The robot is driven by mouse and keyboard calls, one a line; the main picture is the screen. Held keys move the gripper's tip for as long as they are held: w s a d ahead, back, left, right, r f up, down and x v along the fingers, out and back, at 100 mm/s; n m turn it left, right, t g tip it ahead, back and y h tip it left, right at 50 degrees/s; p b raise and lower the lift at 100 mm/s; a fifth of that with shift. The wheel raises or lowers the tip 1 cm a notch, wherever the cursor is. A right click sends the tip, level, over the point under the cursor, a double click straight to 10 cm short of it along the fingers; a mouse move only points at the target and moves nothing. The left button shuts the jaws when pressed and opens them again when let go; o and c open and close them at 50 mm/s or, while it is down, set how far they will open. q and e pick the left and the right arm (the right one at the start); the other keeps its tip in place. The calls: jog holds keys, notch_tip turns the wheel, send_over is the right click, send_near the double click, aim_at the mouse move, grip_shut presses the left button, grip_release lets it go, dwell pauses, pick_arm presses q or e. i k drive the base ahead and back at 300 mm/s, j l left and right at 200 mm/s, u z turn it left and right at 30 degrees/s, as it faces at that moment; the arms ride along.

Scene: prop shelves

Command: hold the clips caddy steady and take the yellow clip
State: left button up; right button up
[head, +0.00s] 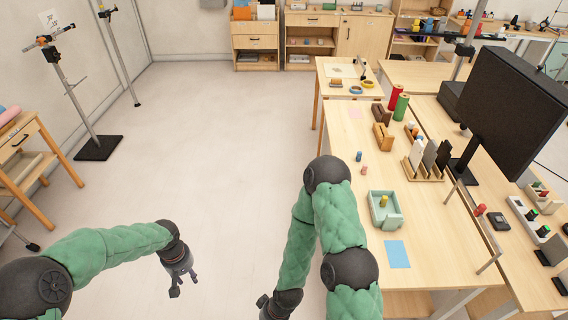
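The clips caddy looks to be the pale green open tray (374,218) on the near part of the wooden table. A small yellow clip (384,201) stands upright inside it. My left gripper (184,284) hangs over the bare floor, well left of the table and far from the caddy. Its fingertips are apart with nothing between them. My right arm bends down left of the table. Neither arm touches the caddy.
A blue sheet (397,254) lies in front of the caddy. Small pink and blue pegs (364,170) stand behind it. A wooden rack (422,172), a black monitor (514,97) and a low wooden-framed panel (474,222) stand to its right.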

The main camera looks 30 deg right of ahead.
aim_at(385, 199)
jog(key=i+j+u, duration=0.15)
jog(key=i, duration=0.25)
jog(key=i+j+u, duration=0.15)
jog(key=i, duration=0.3)
jog(key=i+z, duration=0.25)
jog(key=z, duration=0.15)
jog(key=i+j+z, duration=0.1)
jog(key=z, duration=0.3)
jog(key=i+j+z, duration=0.15)
jog(key=i+z, duration=0.4)
jog(key=z, duration=0.3)
jog(key=i+l+z, duration=0.1)
jog(key=z, duration=0.35)
jog(key=i+j+z, duration=0.1)
jog(key=z, duration=0.35)
jog(key=i+j+z, duration=0.1)
jog(key=i+z, duration=0.15)
jog(key=z, duration=0.2)
jog(key=i+j+z, duration=0.15)
jog(key=z, duration=0.3)
jog(key=i+j+z, duration=0.2)
jog(key=i+z, duration=0.2)
jog(key=i+j+z, duration=0.3)
jog(key=z, duration=0.15)
